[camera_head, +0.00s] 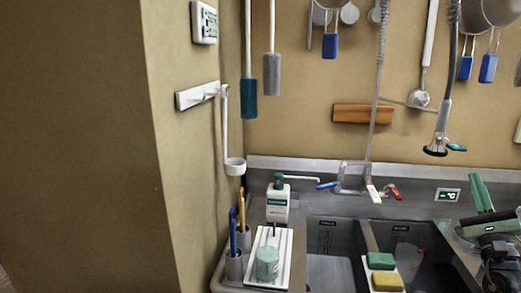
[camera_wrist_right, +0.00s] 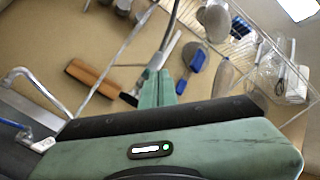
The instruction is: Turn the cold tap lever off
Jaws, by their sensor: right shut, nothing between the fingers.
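The tap (camera_head: 352,180) stands on the back of the sink. Its blue lever (camera_head: 327,185), which I take as the cold one, points left, and a red lever (camera_head: 393,192) is on its right side. In the right wrist view, a bit of blue lever (camera_wrist_right: 10,123) shows at the left edge, beside the tap's pipe (camera_wrist_right: 35,82). My right gripper (camera_head: 477,178) is at the right of the head view, well right of the tap and touching nothing. Its green fingers (camera_wrist_right: 157,74) are shut and empty. My left gripper is in neither view.
A soap bottle (camera_head: 277,204), a white tray (camera_head: 284,258) and brush cups stand left of the sink. A green sponge (camera_head: 381,260) and a yellow one lie on the divider. A spray hose (camera_head: 438,140) and blue-handled utensils hang above. A small display (camera_head: 447,195) sits right of the tap.

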